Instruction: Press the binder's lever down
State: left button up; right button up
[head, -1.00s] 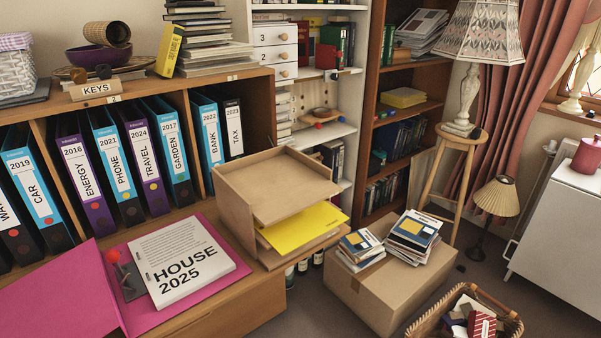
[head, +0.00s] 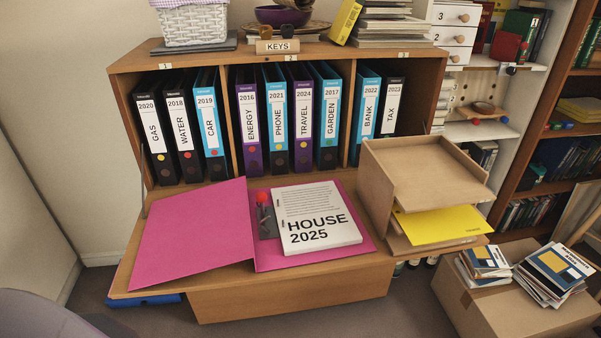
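The pink binder (head: 194,226) lies open on the fold-down desk surface, its cover spread to the left. A stack of white paper headed HOUSE 2025 (head: 318,222) lies on its right half. Just left of the paper is the dark metal ring mechanism (head: 266,221). The lever (head: 262,198) with a red knob is at its upper end; it is too small to tell its exact angle. Neither of my grippers is in view.
Upright labelled binders (head: 250,125) fill the bureau compartments behind. A wooden letter tray (head: 420,180) with a yellow folder (head: 440,225) stands at the right of the desk. A cardboard box (head: 510,305) with books sits on the floor at right. Clear floor lies in front.

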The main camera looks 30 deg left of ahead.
aim_at(261, 197)
jog(key=j+u, duration=0.25)
jog(key=j, duration=1.25)
